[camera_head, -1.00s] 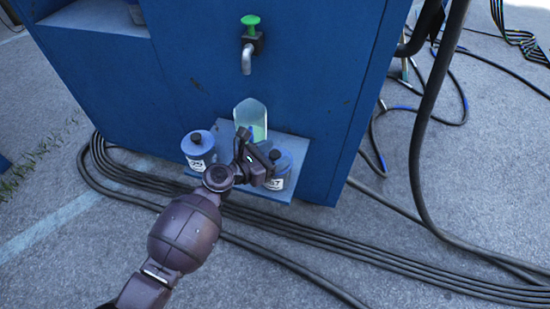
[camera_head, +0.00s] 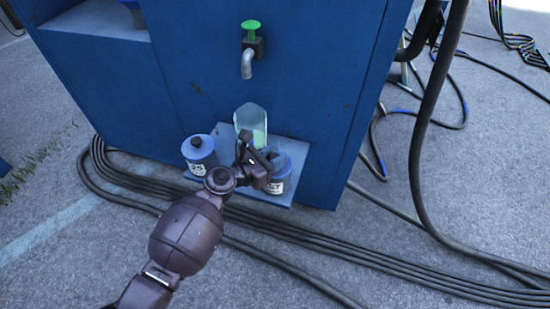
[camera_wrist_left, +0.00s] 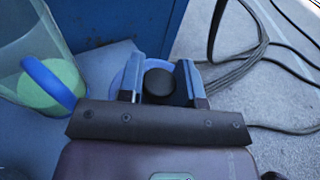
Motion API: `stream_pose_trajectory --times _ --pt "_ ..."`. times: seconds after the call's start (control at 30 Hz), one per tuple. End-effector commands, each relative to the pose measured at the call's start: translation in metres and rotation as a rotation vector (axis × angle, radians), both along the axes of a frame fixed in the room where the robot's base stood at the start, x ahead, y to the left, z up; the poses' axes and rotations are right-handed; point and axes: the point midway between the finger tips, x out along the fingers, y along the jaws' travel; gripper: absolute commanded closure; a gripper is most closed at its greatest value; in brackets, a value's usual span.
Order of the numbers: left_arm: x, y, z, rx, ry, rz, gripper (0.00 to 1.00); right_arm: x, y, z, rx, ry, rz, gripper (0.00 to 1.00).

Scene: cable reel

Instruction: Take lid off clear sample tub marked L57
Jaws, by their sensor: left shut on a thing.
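The tub on the right of the small shelf (camera_head: 283,185) has a white label that seems to end in 7; part of the label is hidden by my gripper. My left gripper (camera_head: 266,165) is over its top. In the left wrist view the two fingers stand on either side of a round black knob (camera_wrist_left: 159,82), shut on it. A blue rim of the lid (camera_wrist_left: 117,80) shows around the knob, partly hidden by the fingers. I cannot tell whether the lid is seated or lifted. My right gripper is not in view.
Another blue-lidded tub (camera_head: 199,155) with a black knob stands left on the shelf (camera_head: 292,150). A clear container with green contents (camera_head: 251,122) stands behind, close to my gripper. A tap (camera_head: 247,62) is above. Black cables (camera_head: 330,240) cross the ground in front.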

Motion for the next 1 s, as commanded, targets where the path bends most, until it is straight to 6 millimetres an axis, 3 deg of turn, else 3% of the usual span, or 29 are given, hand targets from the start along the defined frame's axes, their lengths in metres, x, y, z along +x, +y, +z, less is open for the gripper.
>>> stream_pose_trajectory --times 0.23,0.4,0.6,0.8,1.0 --pt "0.004 -0.001 0.056 0.000 -0.022 -0.001 0.91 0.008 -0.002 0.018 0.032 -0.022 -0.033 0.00" --pt "0.003 0.000 0.105 0.001 -0.027 0.000 0.91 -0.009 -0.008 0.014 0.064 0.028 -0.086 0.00" --pt "0.002 0.000 0.152 -0.001 -0.021 0.000 0.91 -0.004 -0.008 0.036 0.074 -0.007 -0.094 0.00" --pt "0.001 0.000 0.183 -0.001 -0.014 0.000 0.91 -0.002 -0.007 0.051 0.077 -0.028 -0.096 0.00" --pt "0.000 0.000 0.196 0.000 -0.006 -0.001 0.91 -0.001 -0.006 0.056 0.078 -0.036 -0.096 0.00"
